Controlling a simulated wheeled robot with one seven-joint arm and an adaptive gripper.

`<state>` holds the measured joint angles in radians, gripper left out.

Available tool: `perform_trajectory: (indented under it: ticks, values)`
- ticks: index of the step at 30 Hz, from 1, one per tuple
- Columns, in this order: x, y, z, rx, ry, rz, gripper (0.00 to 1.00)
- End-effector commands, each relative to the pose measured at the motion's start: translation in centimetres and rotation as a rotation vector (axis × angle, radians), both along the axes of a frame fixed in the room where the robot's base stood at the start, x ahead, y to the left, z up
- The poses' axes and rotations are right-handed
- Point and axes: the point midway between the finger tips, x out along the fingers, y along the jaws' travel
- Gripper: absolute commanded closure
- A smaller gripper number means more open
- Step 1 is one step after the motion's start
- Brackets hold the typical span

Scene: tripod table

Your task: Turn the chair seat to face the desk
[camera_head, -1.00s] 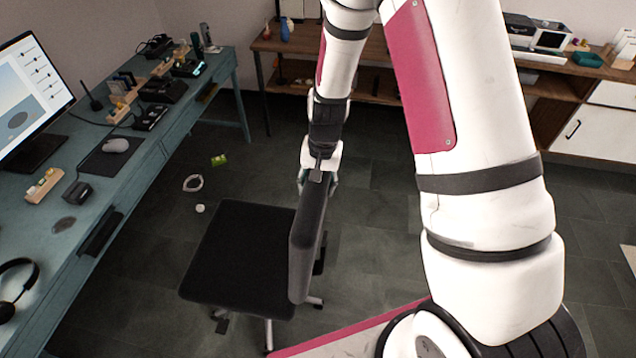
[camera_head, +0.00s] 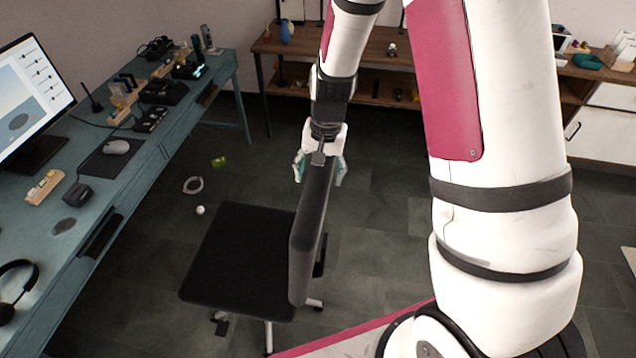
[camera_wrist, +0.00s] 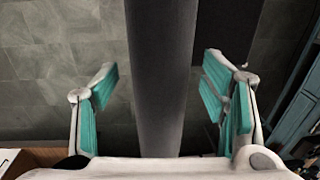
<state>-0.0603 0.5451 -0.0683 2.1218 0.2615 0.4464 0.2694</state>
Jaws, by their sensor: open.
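The black office chair stands in the lower middle of the head view, its flat seat (camera_head: 240,262) toward the desk side and its upright backrest (camera_head: 308,245) on the right of the seat. The blue-green desk (camera_head: 135,165) runs along the left. My gripper (camera_head: 319,172) is at the far upper end of the backrest, its teal fingers spread to either side of it. In the wrist view, the backrest (camera_wrist: 162,75) passes between the open fingers, with a visible gap on each side. The chair's base is partly hidden under the seat.
A monitor (camera_head: 30,95), mouse (camera_head: 116,146) and headphones (camera_head: 14,285) are on the desk. A wooden shelf unit (camera_head: 375,70) stands at the back.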

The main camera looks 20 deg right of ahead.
Motion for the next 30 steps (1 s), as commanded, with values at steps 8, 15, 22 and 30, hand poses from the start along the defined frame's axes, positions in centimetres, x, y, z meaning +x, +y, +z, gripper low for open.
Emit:
perform_trajectory:
  ticks: [8, 15, 22, 30]
  values:
    - [-0.1, -0.4, 5.0, -0.001, -0.003, 0.002, 0.33]
    - [-0.3, -0.5, 6.6, 0.000, 0.001, 0.000, 0.33]
    - [-0.3, -0.5, 6.6, 0.000, 0.001, 0.000, 0.33]
    - [-0.3, -0.5, 6.7, -0.001, -0.001, 0.002, 0.33]
